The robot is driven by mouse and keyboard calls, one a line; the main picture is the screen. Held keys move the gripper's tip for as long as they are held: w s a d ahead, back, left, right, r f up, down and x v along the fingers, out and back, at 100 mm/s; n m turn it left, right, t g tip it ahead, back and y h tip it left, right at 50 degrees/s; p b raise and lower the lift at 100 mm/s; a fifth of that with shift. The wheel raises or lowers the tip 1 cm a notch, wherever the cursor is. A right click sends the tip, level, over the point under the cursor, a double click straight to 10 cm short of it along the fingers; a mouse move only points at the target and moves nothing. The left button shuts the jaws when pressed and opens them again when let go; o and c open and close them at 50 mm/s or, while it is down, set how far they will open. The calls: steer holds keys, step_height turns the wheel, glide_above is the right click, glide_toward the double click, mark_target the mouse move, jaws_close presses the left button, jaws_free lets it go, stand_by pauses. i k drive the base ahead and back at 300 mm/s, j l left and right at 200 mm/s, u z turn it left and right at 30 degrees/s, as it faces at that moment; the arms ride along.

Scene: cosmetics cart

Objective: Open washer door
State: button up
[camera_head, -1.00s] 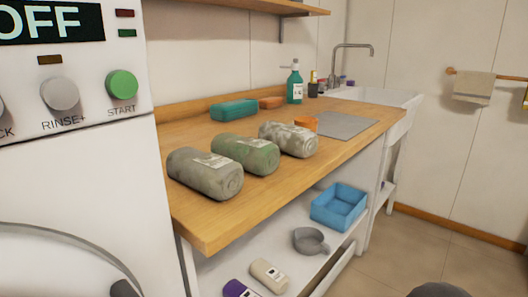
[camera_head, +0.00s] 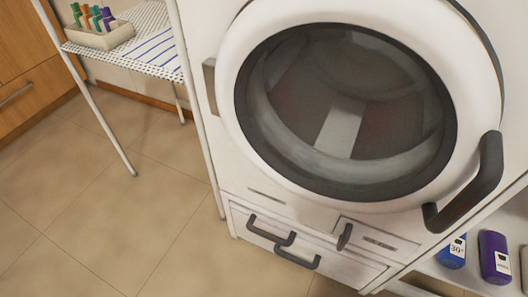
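The washer (camera_head: 215,150) fills the middle and right of the view. Its round door has a white outer ring (camera_head: 228,85) and a dark-rimmed glass window (camera_head: 350,105). The door looks shut. A dark curved door handle (camera_head: 482,185) sits at the right side of the ring, and a grey hinge plate (camera_head: 209,85) is at the left side. My gripper is not in view.
Below the door are drawers with dark handles (camera_head: 283,258). A perforated white rack (camera_head: 150,45) with a tray of small bottles (camera_head: 98,32) stands at left. Blue (camera_head: 453,252) and purple (camera_head: 494,256) bottles stand on a lower right shelf. Tiled floor (camera_head: 110,215) at left is clear.

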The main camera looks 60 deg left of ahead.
mark_target(461, 71)
steer(key=u, duration=1.95)
steer(key=k+j, duration=0.1)
